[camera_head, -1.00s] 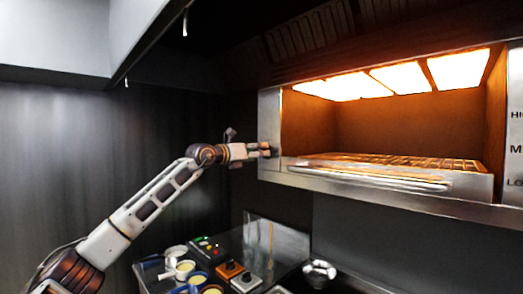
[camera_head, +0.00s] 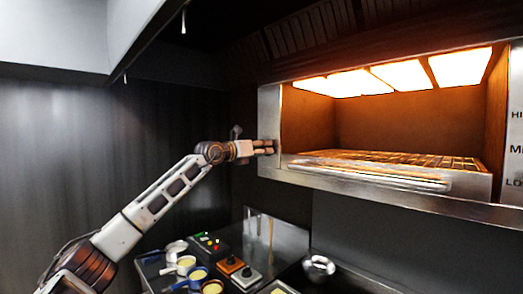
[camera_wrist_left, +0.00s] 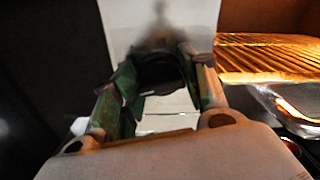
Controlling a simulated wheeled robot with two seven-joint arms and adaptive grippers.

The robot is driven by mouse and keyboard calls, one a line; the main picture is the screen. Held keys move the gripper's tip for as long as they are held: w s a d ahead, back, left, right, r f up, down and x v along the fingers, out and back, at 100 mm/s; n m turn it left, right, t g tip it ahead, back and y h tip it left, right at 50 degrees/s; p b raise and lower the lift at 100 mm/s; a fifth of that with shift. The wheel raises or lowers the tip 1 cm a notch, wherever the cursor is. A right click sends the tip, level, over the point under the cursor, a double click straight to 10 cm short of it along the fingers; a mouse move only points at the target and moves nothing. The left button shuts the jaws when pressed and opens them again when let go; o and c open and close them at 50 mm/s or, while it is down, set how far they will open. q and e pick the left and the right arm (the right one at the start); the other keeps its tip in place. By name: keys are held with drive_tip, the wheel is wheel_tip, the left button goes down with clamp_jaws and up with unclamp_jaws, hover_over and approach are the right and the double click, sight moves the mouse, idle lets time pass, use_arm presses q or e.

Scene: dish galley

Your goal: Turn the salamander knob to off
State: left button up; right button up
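The salamander (camera_head: 380,205) is a steel box with a glowing orange inside, at the right of the head view. My left gripper (camera_head: 270,147) is at its left front panel (camera_head: 268,105), fingers pointing at the steel. In the left wrist view, the two fingers of the left gripper (camera_wrist_left: 165,85) stand apart in front of the pale panel (camera_wrist_left: 120,25). A dark rounded shape (camera_wrist_left: 165,72) shows between them; I cannot tell whether it is the knob or shadow, or whether the fingers touch it. No knob shows clearly in the head view. My right gripper is not in view.
The glowing rack (camera_head: 400,160) lies just right of the gripper. A panel with partly cut-off lettering (camera_head: 515,150) is at the far right.

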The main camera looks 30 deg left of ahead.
use_arm(q)
drive_tip(key=shift+c, duration=1.2)
drive_tip(key=shift+m, duration=0.5)
drive_tip(key=m, duration=0.9)
drive_tip(key=shift+d+m, duration=0.15)
drive_tip(key=shift+m, duration=0.15)
drive_tip(key=m, duration=0.5)
drive_tip(key=shift+s+d+f, duration=0.1)
drive_tip(key=shift+f, duration=0.05)
drive_tip(key=shift+f+m+p, duration=0.1)
drive_tip(key=shift+m+p, duration=0.2)
drive_tip(key=shift+m, duration=2.4)
